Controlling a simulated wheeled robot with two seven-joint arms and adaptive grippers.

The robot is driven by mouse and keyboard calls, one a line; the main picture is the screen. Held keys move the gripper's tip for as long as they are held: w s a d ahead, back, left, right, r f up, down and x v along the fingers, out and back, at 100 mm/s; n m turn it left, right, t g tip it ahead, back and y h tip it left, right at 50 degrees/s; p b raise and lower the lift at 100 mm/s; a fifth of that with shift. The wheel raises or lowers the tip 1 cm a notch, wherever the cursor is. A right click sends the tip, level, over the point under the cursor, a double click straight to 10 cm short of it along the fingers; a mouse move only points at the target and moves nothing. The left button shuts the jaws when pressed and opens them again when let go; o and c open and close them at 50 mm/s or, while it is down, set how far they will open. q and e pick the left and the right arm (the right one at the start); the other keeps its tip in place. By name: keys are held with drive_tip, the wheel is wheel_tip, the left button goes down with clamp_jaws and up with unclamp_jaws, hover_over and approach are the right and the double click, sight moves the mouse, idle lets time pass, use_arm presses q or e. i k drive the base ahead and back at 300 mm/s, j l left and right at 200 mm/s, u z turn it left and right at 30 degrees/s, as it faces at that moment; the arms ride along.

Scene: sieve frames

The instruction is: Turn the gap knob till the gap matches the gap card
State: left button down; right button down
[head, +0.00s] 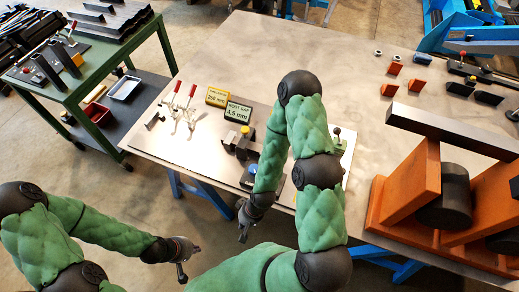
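The gap card (238,112) is a dark-framed green card reading "ROOT GAP 4.5 mm", standing on the metal table. Just in front of it is a small dark fixture (241,148) with a yellow knob-like part on top. A blue round part (252,169) shows beside my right forearm; I cannot tell which of these is the gap knob. My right arm hides part of this area. My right gripper (243,233) hangs at the table's front edge, nearer than the fixture. My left gripper (183,270) is off the table at lower left. Finger opening is too small to tell on both.
A yellow card (217,97) and red-handled clamps (184,108) stand left of the gap card. A large orange frame with dark rollers (410,190) fills the right side. Small orange blocks (389,89) lie at the back. A green cart (105,70) stands at left. The table's middle back is clear.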

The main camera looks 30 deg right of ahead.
sight(252, 170)
drive_tip(key=k+z, duration=0.1)
drive_tip(key=z, duration=0.3)
drive_tip(key=k+j+z, duration=0.1)
drive_tip(key=z, duration=0.25)
drive_tip(key=k+z, duration=0.1)
drive_tip(key=z, duration=0.3)
